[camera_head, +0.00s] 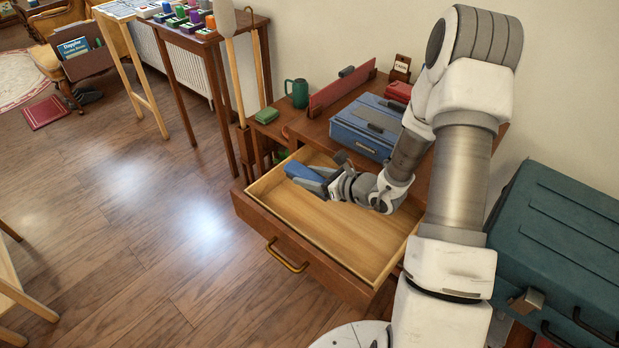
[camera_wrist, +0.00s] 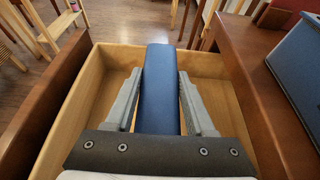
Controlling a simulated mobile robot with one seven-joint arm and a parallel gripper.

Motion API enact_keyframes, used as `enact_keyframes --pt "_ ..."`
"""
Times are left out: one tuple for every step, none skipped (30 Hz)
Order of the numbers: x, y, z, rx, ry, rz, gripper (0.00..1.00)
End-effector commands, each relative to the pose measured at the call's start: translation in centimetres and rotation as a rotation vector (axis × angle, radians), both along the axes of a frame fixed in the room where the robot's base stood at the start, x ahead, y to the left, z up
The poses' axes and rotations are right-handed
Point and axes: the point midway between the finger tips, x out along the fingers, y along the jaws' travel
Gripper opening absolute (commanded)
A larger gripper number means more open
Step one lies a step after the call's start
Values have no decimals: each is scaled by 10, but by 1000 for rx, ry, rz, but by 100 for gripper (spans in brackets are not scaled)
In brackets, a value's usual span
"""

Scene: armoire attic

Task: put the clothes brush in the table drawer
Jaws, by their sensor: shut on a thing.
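The clothes brush (camera_wrist: 160,85) shows as a long blue block between my gripper's fingers in the wrist view. In the head view the blue brush (camera_head: 304,173) is at the left end of the open drawer. My gripper (camera_head: 318,181) is shut on it, inside or just above the drawer; it also shows in the wrist view (camera_wrist: 160,105). The table drawer (camera_head: 335,223) is pulled well out, with a pale wooden inside and a brass handle. Its visible floor is bare. I cannot tell whether the brush touches the drawer floor.
The table top holds a blue case (camera_head: 362,130), a green mug (camera_head: 297,92), a green block (camera_head: 266,115) and a red upright rack (camera_head: 342,92). A teal trunk (camera_head: 560,240) stands at the right. Open wooden floor (camera_head: 150,220) lies left of the drawer.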

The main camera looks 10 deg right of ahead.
Motion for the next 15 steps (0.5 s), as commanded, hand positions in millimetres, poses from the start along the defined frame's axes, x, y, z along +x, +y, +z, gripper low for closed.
enact_keyframes --pt "0 0 -6 1 1 0 0" --pt "0 0 -9 1 1 0 0" --pt "0 0 -13 1 1 0 0" --pt "0 0 -16 1 1 0 0" --pt "0 0 -20 1 1 0 0" --pt "0 0 -24 1 0 0 0" --pt "0 0 -28 1 0 0 0" --pt "0 0 -31 1 -1 0 0" --pt "0 0 -36 0 -1 -1 0" --pt "0 0 -39 1 0 -1 0" --pt "0 0 -43 1 0 -1 0" --pt "0 0 -47 1 0 -1 0" --pt "0 0 -50 2 0 -2 0" --pt "0 0 -53 2 0 -2 0" --pt "0 0 -56 2 0 -2 0"
